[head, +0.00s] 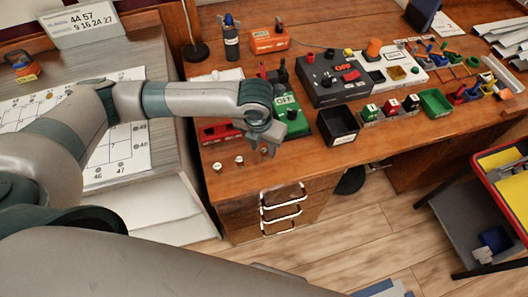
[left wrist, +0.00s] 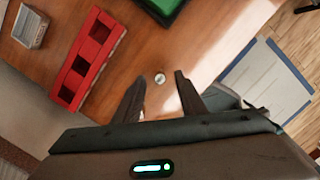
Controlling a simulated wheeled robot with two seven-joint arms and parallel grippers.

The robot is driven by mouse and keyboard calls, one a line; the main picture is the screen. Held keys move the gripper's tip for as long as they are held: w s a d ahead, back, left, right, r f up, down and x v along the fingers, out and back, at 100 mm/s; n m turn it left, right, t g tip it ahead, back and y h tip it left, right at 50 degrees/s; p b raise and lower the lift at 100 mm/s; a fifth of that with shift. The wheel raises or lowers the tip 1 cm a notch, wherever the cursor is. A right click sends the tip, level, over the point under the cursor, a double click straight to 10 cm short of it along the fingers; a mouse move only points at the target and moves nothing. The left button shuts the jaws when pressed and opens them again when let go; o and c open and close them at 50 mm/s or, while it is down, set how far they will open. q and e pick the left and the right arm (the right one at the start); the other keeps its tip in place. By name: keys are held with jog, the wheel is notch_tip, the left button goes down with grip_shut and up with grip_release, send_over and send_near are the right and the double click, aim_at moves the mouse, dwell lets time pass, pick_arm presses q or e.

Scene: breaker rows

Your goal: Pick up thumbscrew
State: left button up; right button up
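My left gripper (head: 265,147) is over the front edge of the wooden desk, pointing down. In the left wrist view my left gripper (left wrist: 158,82) has its two fingers spread apart with nothing held. A small round silvery thumbscrew (left wrist: 160,79) appears on the desk between the fingertips in that view; its distance below them is hard to judge. In the head view two small pale-topped pieces, one (head: 217,167) and another (head: 239,160), stand on the desk left of the gripper. I cannot tell which matches the thumbscrew. My right gripper does not show.
A red compartment tray (left wrist: 88,58) lies beside the gripper, and a green OFF panel (head: 296,122) is just behind it. A black open bin (head: 338,125) and a dark grey OFF box (head: 330,78) stand to the right. Drawer handles (head: 282,208) project below the desk edge.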

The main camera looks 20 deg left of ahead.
pick_arm(q)
jog(key=shift+w+f, duration=0.1)
jog(key=shift+f, duration=0.5)
grip_shut()
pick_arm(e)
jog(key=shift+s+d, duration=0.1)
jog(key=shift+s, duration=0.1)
pick_arm(q)
jog(key=shift+r, duration=0.1)
